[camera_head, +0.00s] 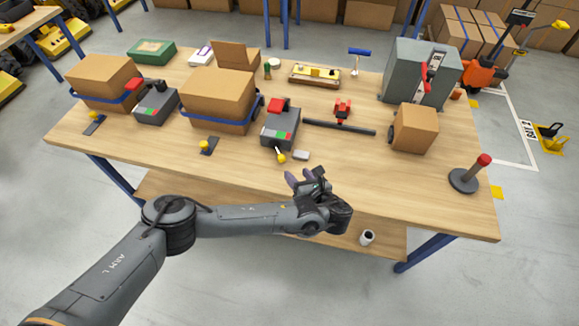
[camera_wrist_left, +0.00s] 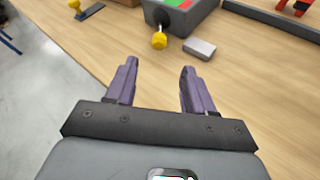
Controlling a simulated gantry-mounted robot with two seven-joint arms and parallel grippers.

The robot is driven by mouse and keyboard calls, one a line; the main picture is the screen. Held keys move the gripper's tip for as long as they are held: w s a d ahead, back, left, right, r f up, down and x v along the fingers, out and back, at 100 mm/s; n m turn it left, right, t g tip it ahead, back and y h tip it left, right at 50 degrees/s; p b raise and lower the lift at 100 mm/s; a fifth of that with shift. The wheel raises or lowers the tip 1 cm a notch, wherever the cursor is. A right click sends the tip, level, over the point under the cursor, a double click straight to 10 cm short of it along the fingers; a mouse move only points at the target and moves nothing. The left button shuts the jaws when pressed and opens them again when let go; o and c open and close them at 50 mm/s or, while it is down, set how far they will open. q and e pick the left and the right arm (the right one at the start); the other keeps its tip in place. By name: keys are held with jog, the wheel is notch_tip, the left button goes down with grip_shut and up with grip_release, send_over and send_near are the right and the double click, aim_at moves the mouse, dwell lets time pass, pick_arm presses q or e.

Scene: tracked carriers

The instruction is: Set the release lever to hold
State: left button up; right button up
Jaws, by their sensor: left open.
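A grey control box (camera_head: 281,130) stands near the middle of the table, with a red block on top and green and red patches. A lever with a yellow knob (camera_head: 281,157) sticks out from its front; the knob also shows in the wrist view (camera_wrist_left: 159,41). No hold label is readable. My left gripper (camera_head: 303,180) is open and empty, over the table's front edge. In the wrist view its two purple fingers (camera_wrist_left: 159,68) point toward the knob, apart from it. My right gripper is not in view.
A small grey block (camera_head: 301,155) lies right of the knob. Another yellow-knobbed lever (camera_head: 207,146) stands to the left. Boxes on carriers (camera_head: 217,97) stand behind it, and a dark bar (camera_head: 340,127) lies to the right. The front strip of the table is mostly clear.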

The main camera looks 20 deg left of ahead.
aim_at(284, 160)
pick_arm(q)
jog(key=b+x, duration=0.2)
jog(key=x, duration=0.6)
jog(key=shift+w+a+f, duration=0.15)
jog(key=shift+w+a, duration=0.05)
jog(key=shift+a, duration=0.05)
jog(key=shift+x, duration=0.85)
grip_shut()
